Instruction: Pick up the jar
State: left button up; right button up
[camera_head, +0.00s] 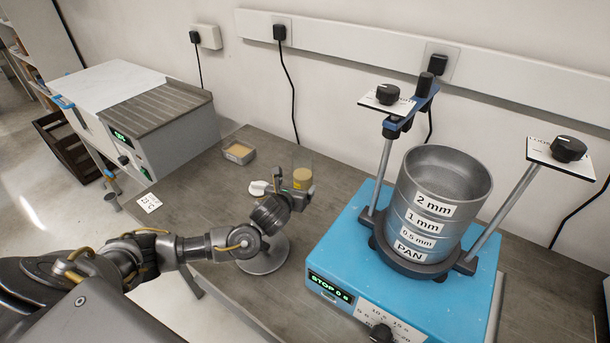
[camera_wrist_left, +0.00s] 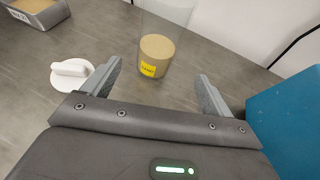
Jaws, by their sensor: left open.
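The jar (camera_head: 303,165) is clear, with tan sand in its lower part and a yellow label. It stands upright on the grey table, and in the wrist view the jar (camera_wrist_left: 157,50) is just beyond and between my fingertips. My left gripper (camera_head: 296,188) is open and empty, reaching low over the table towards the jar; its spread fingers (camera_wrist_left: 160,76) show on both sides in the wrist view. In the head view the gripper partly hides the jar's lower part. My right gripper is not in view.
A white lid with a grip (camera_head: 258,188) lies left of the jar. A small sand tray (camera_head: 240,152) stands behind it. A blue sieve shaker (camera_head: 345,245) with stacked sieves (camera_head: 440,190) stands to the right. A grey disc (camera_head: 268,260) lies under my arm. An oven-like box (camera_head: 180,135) is left.

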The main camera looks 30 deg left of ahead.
aim_at(299, 180)
pick_arm(q)
jog(key=x, duration=0.4)
jog(key=shift+w+a+f, duration=0.15)
jog(key=shift+w, duration=0.1)
jog(key=shift+w+f, duration=0.1)
jog(key=shift+w, duration=0.15)
jog(key=x, duration=0.4)
jog(key=shift+a+f+p, duration=0.15)
jog(key=shift+a+p, duration=0.1)
jog(key=shift+p, duration=0.05)
jog(key=shift+w+a+f, duration=0.1)
jog(key=shift+w+f, duration=0.05)
jog(key=shift+w, duration=0.35)
jog(key=shift+c, duration=0.6)
jog(key=c, duration=1.2)
jog(key=shift+c, duration=0.3)
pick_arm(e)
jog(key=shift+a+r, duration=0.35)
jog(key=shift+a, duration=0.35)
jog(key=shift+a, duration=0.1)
